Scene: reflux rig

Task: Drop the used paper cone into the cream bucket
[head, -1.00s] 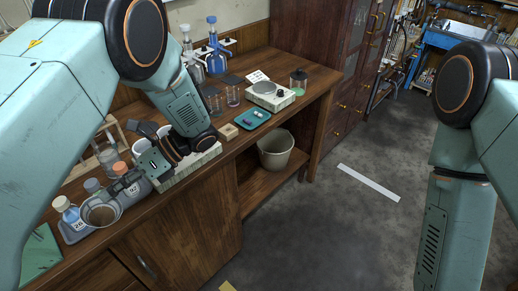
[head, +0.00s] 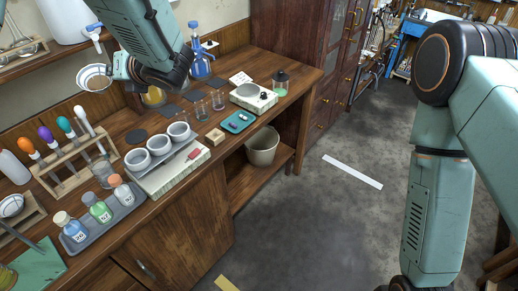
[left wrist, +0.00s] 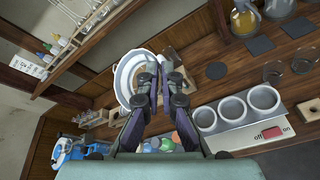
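My left gripper (head: 108,70) is raised above the back left of the bench. Its fingers are close together on the rim of a white paper cone (head: 93,79) with a brownish inside, held tilted in the air. In the left wrist view the fingers (left wrist: 152,88) overlap the round rim of the cone (left wrist: 122,82). The cream bucket (head: 262,152) stands upright on the low open shelf under the bench's right end, far from the cone. My right arm hangs at the right; its gripper is out of view.
Three white cups (head: 158,144) stand on a pale switched unit (head: 172,176). A tray of capped bottles (head: 75,238), a rack of coloured-bulb droppers (head: 75,160) and beakers crowd the bench. A wall shelf (head: 35,52) is left of the cone. Floor before the bucket is clear.

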